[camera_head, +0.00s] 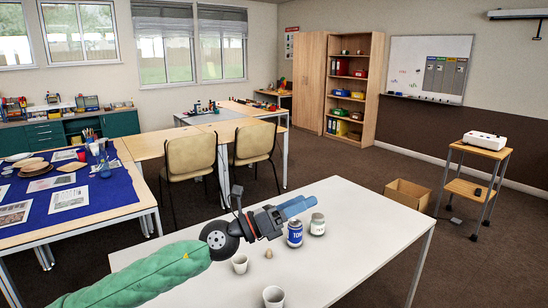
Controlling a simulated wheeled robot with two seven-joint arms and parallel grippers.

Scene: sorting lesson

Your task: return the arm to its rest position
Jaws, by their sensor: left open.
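My left arm, in a green sleeve, comes in from the lower left over the white table (345,255). Its gripper (297,207), with blue fingers, is open and points right. It is just above and behind a blue-and-white labelled can (294,238) in the picture; I cannot tell how far apart they are. A pale lidded jar (317,226) stands right of the can. No object shows held in the fingers. My right gripper is not in view.
On the white table are a small brown egg-like object (268,254), a white cup (239,265) and another cup (273,297) at the front. The table's right part is bare. A blue-covered table (100,194) stands left; a cardboard box (408,195) lies on the floor right.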

